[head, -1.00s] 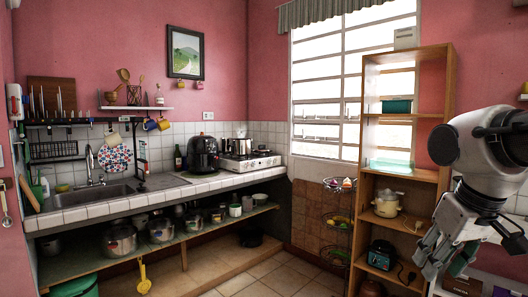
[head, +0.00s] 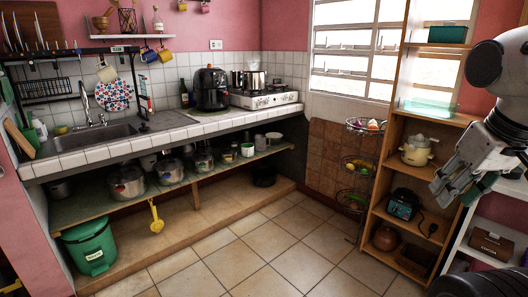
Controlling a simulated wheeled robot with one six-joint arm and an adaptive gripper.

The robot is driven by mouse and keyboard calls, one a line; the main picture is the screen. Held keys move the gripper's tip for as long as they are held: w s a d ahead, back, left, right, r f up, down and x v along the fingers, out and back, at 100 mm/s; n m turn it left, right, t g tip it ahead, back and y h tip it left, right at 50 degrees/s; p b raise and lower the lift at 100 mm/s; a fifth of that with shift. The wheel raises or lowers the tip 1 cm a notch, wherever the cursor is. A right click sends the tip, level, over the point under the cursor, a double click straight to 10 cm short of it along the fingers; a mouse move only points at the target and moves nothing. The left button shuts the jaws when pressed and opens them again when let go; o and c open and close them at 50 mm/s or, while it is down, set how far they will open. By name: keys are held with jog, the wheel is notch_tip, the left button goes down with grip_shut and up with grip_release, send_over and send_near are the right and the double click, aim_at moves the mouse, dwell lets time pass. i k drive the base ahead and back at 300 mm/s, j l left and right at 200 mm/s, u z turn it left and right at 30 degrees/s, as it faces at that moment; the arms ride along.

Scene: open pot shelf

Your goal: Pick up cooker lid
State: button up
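Several silver pots with lids stand on the open low shelf under the counter: a left pot (head: 127,183), a middle pot (head: 169,170) and a right pot (head: 203,160). A cream cooker (head: 417,150) with a lid stands on the wooden rack at the right. I cannot tell which of these the task's cooker lid belongs to. My gripper (head: 446,188) is at the right of the head view, in front of the rack's right side and far from the low shelf. It appears to hold nothing. Its finger opening is unclear from this angle.
The tiled floor (head: 270,243) in front of the low shelf (head: 95,208) is clear. A green bin (head: 90,246) stands at its left end, and a yellow ladle (head: 156,217) hangs from its edge. A wire basket stand (head: 357,165) is beside the wooden rack (head: 395,100).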

aim_at(276, 82)
jog(key=i, duration=2.75)
jog(key=i+u, duration=0.15)
jog(key=i, duration=0.3)
jog(key=i+l+u, duration=0.2)
jog(key=i, duration=0.25)
jog(key=i+l+u, duration=0.15)
jog(key=i, duration=0.3)
jog(key=i+l+u, duration=0.2)
jog(key=i, duration=0.2)
